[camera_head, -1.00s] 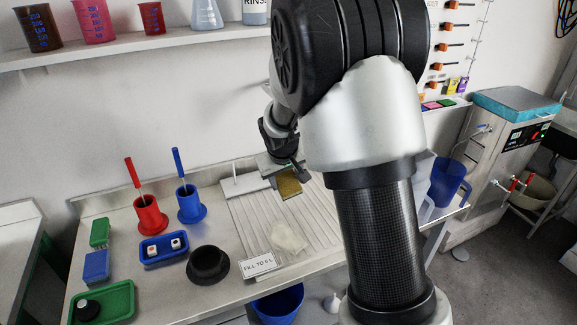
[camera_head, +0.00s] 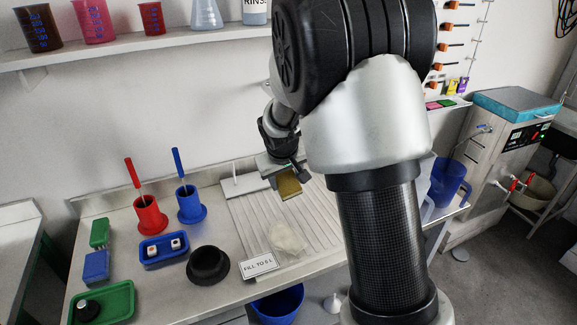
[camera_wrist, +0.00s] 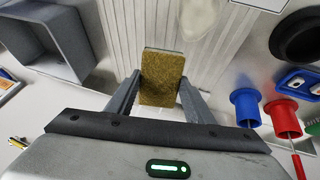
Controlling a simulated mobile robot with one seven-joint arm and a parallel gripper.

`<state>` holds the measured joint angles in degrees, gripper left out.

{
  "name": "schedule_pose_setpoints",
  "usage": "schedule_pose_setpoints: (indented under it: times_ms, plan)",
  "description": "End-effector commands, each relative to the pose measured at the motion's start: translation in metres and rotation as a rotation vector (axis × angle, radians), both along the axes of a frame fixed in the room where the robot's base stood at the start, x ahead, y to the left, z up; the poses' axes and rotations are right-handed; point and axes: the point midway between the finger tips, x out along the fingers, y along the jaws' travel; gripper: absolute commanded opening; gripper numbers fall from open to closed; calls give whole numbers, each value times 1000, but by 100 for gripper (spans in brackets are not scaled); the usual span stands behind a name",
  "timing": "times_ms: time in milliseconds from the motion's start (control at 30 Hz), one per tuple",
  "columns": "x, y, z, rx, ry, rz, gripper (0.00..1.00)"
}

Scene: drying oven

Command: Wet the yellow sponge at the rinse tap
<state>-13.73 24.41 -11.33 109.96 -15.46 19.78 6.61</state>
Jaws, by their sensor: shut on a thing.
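My gripper (camera_wrist: 160,97) is shut on the yellow sponge (camera_wrist: 161,75), which shows as a brownish-yellow block between the two fingers in the wrist view. In the head view the sponge (camera_head: 289,187) hangs below my gripper (camera_head: 283,167), over the ribbed drainboard (camera_head: 240,207). The rinse tap cannot be made out for certain in either view. Red-handled valves (camera_head: 514,184) show on the steel unit at the far right, away from my gripper.
Red (camera_head: 150,216) and blue (camera_head: 190,205) holders with handled tools stand left of the drainboard. A black round dish (camera_head: 208,266), a "FILL TO 5 L" sign (camera_head: 258,265) and a whitish translucent object (camera_head: 286,239) lie nearer. A blue jug (camera_head: 449,182) stands at right.

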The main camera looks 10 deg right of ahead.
Motion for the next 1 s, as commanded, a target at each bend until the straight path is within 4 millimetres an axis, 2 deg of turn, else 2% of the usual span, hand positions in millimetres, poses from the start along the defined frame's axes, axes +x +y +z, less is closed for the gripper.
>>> schedule_pose_setpoints:
  times_ms: [533,1000]
  plan:
    - [-40,12,33,0,-1,1,30]
    - [-43,12,35,0,0,0,30]
